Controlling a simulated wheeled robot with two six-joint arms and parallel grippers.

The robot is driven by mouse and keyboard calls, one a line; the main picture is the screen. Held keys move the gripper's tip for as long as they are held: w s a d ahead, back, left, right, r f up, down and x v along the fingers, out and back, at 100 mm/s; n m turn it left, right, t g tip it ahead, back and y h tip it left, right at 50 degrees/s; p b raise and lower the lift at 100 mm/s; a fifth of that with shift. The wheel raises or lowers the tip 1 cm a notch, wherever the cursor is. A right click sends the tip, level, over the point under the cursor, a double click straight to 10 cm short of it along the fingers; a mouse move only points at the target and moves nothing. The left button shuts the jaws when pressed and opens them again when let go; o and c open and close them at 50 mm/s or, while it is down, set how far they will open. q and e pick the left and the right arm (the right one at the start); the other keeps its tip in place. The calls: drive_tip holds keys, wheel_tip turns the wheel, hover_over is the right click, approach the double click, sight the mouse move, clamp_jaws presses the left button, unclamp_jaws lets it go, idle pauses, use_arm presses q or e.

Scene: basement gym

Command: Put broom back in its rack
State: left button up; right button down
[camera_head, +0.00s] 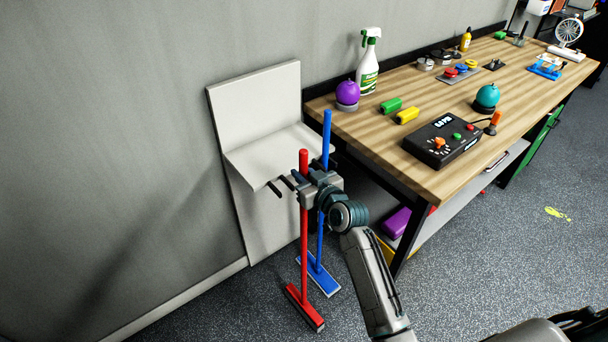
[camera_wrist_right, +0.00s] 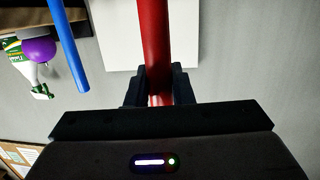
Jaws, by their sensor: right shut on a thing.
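The red broom (camera_head: 304,240) stands upright, brush end down, in front of the rack. My right gripper (camera_head: 318,188) is shut on its handle, high up; the right wrist view shows the red handle (camera_wrist_right: 155,45) between the two fingers (camera_wrist_right: 159,88). I cannot tell whether its brush touches the floor. The rack (camera_head: 262,150) is a white wall panel with a shelf and dark prongs at its front edge. The red handle is close to the prongs; my gripper hides part of this spot. A blue broom (camera_head: 326,130) stands just behind and right of the gripper. My left gripper is not in view.
A wooden workbench (camera_head: 400,145) stands right of the rack, with a spray bottle (camera_head: 369,65), a purple ball (camera_head: 347,92) and a black control box (camera_head: 441,140) on top. Its near corner is close to the blue broom. The floor left of the brooms is clear.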

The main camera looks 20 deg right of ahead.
drive_tip(key=a+r+b+x, duration=0.1)
drive_tip(key=b+x, duration=0.2)
drive_tip(key=x, duration=0.8)
drive_tip(key=shift+w+a+r+b, duration=0.25)
drive_tip(key=shift+w+r+b, duration=0.05)
idle(0.8)
drive_tip(key=shift+f, duration=0.15)
idle(0.3)
